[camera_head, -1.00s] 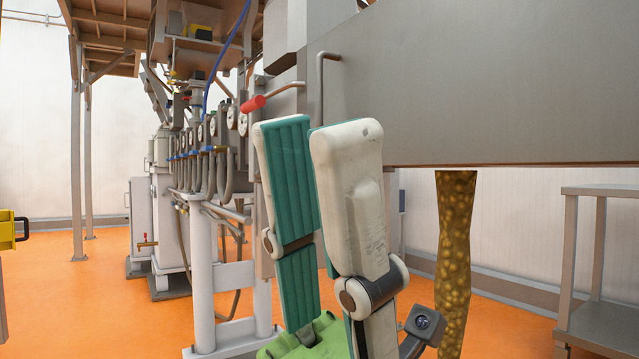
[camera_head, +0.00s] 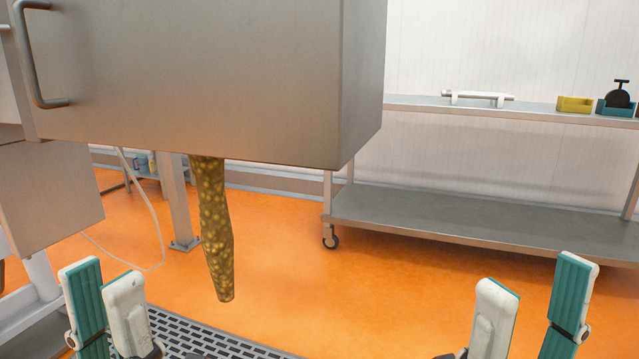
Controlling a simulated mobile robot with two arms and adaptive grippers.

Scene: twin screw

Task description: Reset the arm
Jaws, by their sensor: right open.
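My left gripper (camera_head: 100,275) shows at the bottom left, fingers pointing up. The teal pad of its outer finger shows beside the white back of its inner finger, with nothing between them. My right gripper (camera_head: 535,274) shows at the bottom right, fingers up, open and empty with a wide gap. The wrists and lower parts of both are cut off by the picture's bottom edge. The two grippers stand far apart, and neither touches anything that I can see.
A large steel housing (camera_head: 220,80) with a bar handle fills the upper left. A yellow-brown lumpy strand (camera_head: 216,230) hangs under it. A floor grate (camera_head: 190,335) lies below. A wheeled steel table (camera_head: 450,215) and a shelf (camera_head: 420,102) with yellow and teal trays stand behind. Orange floor lies between.

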